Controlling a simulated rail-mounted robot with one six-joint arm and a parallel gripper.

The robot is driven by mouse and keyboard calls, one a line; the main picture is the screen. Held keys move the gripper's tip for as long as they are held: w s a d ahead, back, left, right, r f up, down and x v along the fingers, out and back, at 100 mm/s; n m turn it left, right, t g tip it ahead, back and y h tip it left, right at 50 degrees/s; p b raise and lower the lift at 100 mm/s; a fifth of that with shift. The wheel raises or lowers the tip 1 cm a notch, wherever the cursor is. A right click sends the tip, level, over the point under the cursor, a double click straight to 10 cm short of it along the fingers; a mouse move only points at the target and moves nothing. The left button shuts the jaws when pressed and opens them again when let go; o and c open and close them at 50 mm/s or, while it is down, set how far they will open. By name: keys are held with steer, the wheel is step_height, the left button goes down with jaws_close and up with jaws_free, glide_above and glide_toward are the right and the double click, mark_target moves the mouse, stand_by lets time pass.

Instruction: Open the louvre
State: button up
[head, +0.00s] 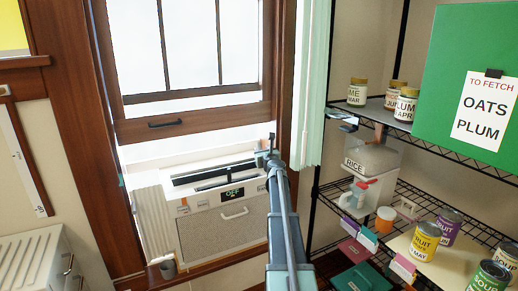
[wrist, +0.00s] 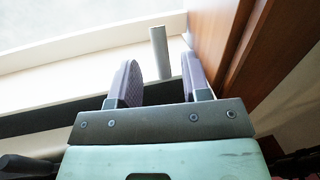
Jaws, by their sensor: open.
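A white air-conditioner unit (head: 222,215) sits in the window opening. Its top front has dark louvre slats (head: 215,175), with a dark gap showing between them. My gripper (head: 266,155) is at the upper right end of the unit, beside the window frame. In the wrist view my gripper (wrist: 161,72) is open, with its two purple-grey pads apart. A short grey upright peg (wrist: 159,50) shows between the pads, with a gap on each side. Whether the peg belongs to the louvre I cannot tell. The arm hides part of the unit's right side.
The brown window frame (wrist: 227,40) stands close to the right pad. A wire shelf (head: 395,131) with jars, cans and a rice container stands to the right. A pale green curtain (head: 311,85) hangs beside the arm. A white cabinet (head: 35,262) is at lower left.

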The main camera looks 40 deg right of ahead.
mark_target(260, 148)
steer(key=x, duration=0.5)
steer(key=shift+w+d, duration=0.1)
steer(key=shift+w, duration=0.05)
jaws_close()
